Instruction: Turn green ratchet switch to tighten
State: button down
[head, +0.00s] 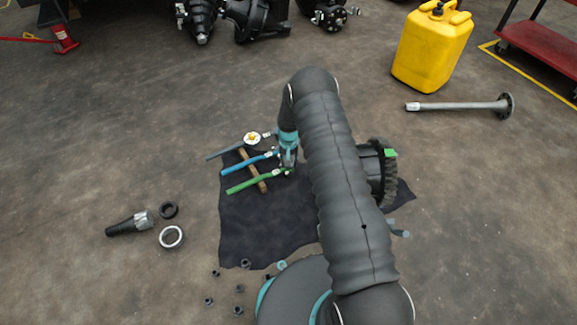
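The green ratchet (246,184) lies on a dark cloth (265,225), its handle end to the lower left and its head to the right, beneath my gripper. Its switch is too small to make out. A blue ratchet (240,164) and a grey one (225,151) lie roughly parallel behind it, across a wooden strip (261,184). My gripper (288,162) points down at the right ends of the ratchets, close to the blue and green heads. I cannot tell whether it touches them, or whether its fingers are open or shut.
A round yellow-and-white piece (252,137) sits by the grey ratchet. A black toothed wheel (382,175) with a green piece stands right of my arm. Rings (171,237), a dark tool (130,224) and several small nuts lie left.

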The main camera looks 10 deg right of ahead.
jog(key=m+b, duration=0.2)
jog(key=m, duration=0.2)
jog(key=shift+f+m, duration=0.15)
jog(key=shift+m, duration=0.15)
jog(key=m+b, duration=0.1)
jog(key=m, duration=0.4)
dwell(1.3)
jog(key=c, duration=0.8)
grip_release()
notch_tip(320, 180, up, 12)
jog(key=shift+r, duration=0.1)
